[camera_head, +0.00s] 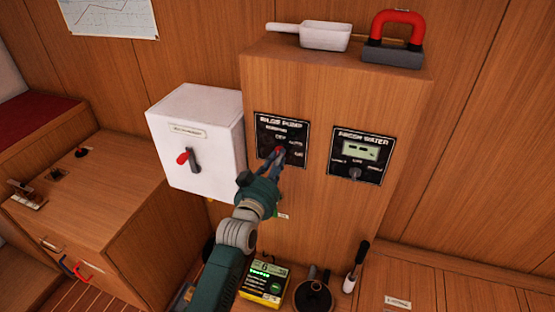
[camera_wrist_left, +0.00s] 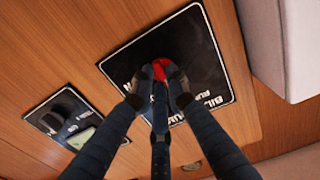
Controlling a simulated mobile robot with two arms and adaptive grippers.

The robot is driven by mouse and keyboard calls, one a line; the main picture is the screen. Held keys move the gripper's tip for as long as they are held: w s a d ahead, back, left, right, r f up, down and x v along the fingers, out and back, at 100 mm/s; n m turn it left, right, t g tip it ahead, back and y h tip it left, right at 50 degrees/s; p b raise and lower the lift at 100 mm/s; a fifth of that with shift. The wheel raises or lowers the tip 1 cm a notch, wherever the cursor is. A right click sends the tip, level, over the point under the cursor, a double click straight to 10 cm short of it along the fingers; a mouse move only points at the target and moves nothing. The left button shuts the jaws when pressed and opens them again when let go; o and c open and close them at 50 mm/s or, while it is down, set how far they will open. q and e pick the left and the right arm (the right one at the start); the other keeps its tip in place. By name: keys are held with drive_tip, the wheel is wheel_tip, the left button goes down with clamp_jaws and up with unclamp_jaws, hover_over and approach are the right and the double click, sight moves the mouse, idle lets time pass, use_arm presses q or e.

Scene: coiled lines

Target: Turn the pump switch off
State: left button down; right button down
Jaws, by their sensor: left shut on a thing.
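The bilge pump panel (camera_head: 270,130) is a black plate on the wooden cabinet front. It also shows in the left wrist view (camera_wrist_left: 202,62), seen at an angle. Its labels include OFF, AUTO and what looks like ON. My left gripper (camera_head: 278,153) is at the panel, its fingers shut on the red-tipped pump switch (camera_wrist_left: 160,70). The fingers hide most of the switch, so I cannot tell which label it points to. In the left wrist view the dark fingers (camera_wrist_left: 160,98) close around the red part. My right gripper is not in view.
A second panel (camera_head: 361,155) with a display and knob is to the right. A white box (camera_head: 197,140) with a red-tipped lever stands left. A white scoop (camera_head: 324,36) and a red-handled block (camera_head: 394,40) lie on top.

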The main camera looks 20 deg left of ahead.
use_arm(q)
drive_tip(key=c, duration=1.7)
unclamp_jaws()
drive_tip(key=s, duration=1.2)
drive_tip(key=shift+a, duration=0.2)
